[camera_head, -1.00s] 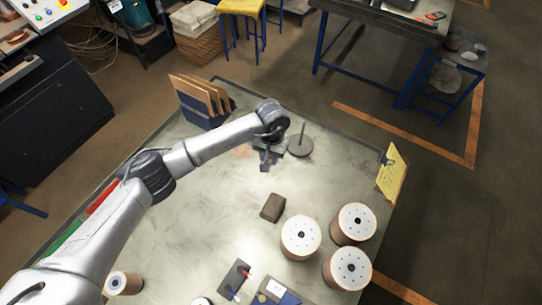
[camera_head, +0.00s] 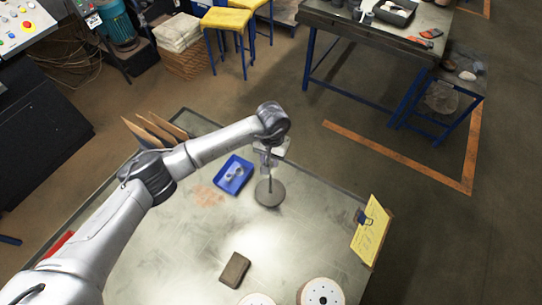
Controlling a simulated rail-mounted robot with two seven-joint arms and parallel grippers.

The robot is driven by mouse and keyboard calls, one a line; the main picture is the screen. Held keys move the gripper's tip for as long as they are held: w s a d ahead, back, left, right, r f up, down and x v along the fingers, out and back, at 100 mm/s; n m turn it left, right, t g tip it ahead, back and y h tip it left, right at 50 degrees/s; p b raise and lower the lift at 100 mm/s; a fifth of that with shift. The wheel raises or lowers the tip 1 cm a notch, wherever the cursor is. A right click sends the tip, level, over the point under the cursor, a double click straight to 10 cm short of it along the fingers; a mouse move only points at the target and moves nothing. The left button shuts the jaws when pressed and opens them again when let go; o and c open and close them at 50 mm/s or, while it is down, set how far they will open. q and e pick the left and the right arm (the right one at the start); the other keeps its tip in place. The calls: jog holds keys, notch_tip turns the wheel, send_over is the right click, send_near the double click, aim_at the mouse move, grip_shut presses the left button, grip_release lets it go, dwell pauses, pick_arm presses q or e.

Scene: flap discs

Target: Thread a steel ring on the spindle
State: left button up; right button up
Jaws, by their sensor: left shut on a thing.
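The spindle is a thin upright rod on a round grey base (camera_head: 269,194) on the table. My left gripper (camera_head: 267,163) points down right at the rod's upper end, above the base. It is shut on a steel ring, which is too small and too covered by the fingers to make out. I cannot tell whether the ring is around the rod or only above it. A blue tray (camera_head: 246,181) just left of the spindle holds small grey rings (camera_head: 234,174). My right gripper is not in view.
A brown block (camera_head: 234,270) and white-topped reels (camera_head: 322,292) stand toward the front. A clipboard with yellow paper (camera_head: 370,233) stands at the table's right edge. Brown boards (camera_head: 155,131) stand at the back left. The table (camera_head: 175,240) between is mostly clear.

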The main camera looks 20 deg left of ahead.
pick_arm(q)
jog(key=shift+f+b, duration=0.4)
jog(key=shift+f, duration=0.55)
jog(key=shift+w+f+b, duration=0.1)
jog(key=shift+f+b, duration=0.65)
jog(key=shift+f, duration=1.1)
jog(key=shift+f+b, duration=0.3)
jog(key=shift+b, duration=0.05)
jog(key=shift+f+b, duration=0.7)
jog(key=shift+b, duration=0.2)
jog(key=shift+f+b, duration=0.5)
jog(key=shift+b, duration=0.2)
jog(key=shift+r, duration=0.15)
